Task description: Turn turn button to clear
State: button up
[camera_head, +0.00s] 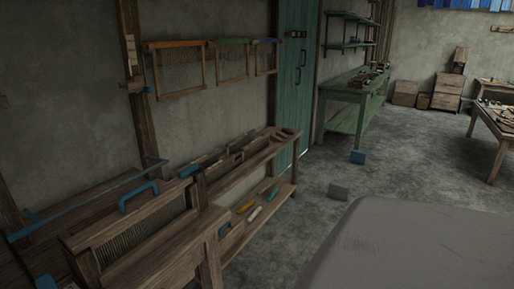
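I cannot pick out the turn button for certain. A small wooden block (132,86) sits on the dark wall post at the upper left, with a small blue piece beside it; I cannot tell if this is the button or how it is turned. A wooden loom frame (135,235) with a blue handle (138,196) stands at the lower left. My gripper is not in view.
A low wooden bench with a lower shelf (250,205) runs along the left wall. Framed reeds (180,68) hang above it. A green door (291,80) and green workbench (355,93) stand beyond.

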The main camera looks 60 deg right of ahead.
aim_at(188, 170)
jog(key=i+l+z, duration=0.1)
jog(key=l+z, duration=0.25)
jog(key=i+l+z, duration=0.2)
jog(key=l+z, duration=0.15)
jog(key=i+l, duration=0.25)
jog(key=l, duration=0.2)
jog(key=i+l+z, duration=0.1)
jog(key=l, duration=0.35)
jog(key=i+l+z, duration=0.1)
jog(key=i+l, duration=0.55)
jog(key=l, duration=0.15)
